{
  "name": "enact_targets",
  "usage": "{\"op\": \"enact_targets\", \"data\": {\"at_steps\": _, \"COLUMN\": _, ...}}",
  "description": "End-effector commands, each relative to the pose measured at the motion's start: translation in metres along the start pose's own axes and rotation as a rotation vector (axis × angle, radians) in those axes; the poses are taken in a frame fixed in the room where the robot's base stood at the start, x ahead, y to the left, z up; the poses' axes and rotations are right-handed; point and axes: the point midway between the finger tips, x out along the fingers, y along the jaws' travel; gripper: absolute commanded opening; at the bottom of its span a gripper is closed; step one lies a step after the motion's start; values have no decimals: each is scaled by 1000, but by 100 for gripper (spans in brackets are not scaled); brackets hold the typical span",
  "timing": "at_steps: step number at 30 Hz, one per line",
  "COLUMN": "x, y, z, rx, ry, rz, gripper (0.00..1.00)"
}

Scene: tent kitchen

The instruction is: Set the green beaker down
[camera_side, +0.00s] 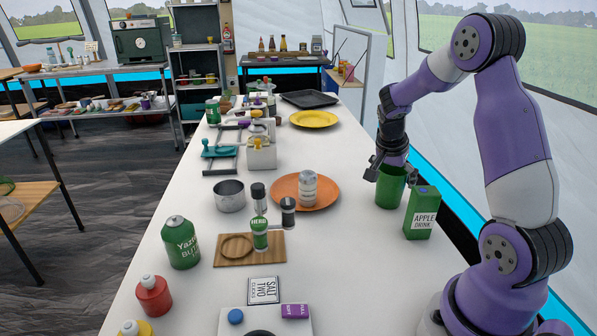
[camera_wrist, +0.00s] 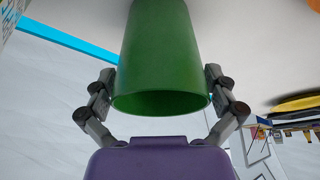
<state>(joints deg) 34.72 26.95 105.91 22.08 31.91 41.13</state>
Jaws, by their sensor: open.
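The green beaker (camera_side: 390,190) stands upright on the white table, near its right edge, in the side view. My gripper (camera_side: 391,177) is above it, with its open fingers on either side of the beaker's upper part. In the wrist view the green beaker (camera_wrist: 162,60) fills the upper middle, its rim towards me. My gripper (camera_wrist: 160,92) has one finger to each side of the rim there. Whether the fingers touch the beaker is hard to tell. The inside of the beaker is mostly dark.
A green apple drink carton (camera_side: 421,213) stands close to the beaker's right. An orange plate (camera_side: 283,190) with a can (camera_side: 308,188) on it lies to the left. A wooden board (camera_side: 275,254) with a herb jar (camera_side: 260,233) is nearer the front. Bare table (camera_side: 350,250) lies in front of the beaker.

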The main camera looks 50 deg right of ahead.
Motion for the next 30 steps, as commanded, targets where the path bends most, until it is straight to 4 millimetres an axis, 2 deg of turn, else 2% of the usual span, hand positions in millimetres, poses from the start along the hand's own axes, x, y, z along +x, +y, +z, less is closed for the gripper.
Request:
{"op": "enact_targets", "data": {"at_steps": 12, "x": -87, "y": -1, "z": 0, "rx": -1, "ry": 2, "rz": -6, "gripper": 100}}
{"op": "enact_targets", "data": {"at_steps": 20, "x": -121, "y": -2, "z": 4, "rx": -31, "ry": -1, "rz": -19, "gripper": 100}}
{"op": "enact_targets", "data": {"at_steps": 23, "x": -142, "y": -4, "z": 24, "rx": -174, "ry": -8, "rz": -89, "gripper": 100}}
{"op": "enact_targets", "data": {"at_steps": 26, "x": -171, "y": -4, "z": 62, "rx": -444, "ry": -12, "rz": -217, "gripper": 100}}
{"op": "enact_targets", "data": {"at_steps": 30, "x": -204, "y": 12, "z": 126, "rx": -877, "ry": 7, "rz": -419, "gripper": 100}}
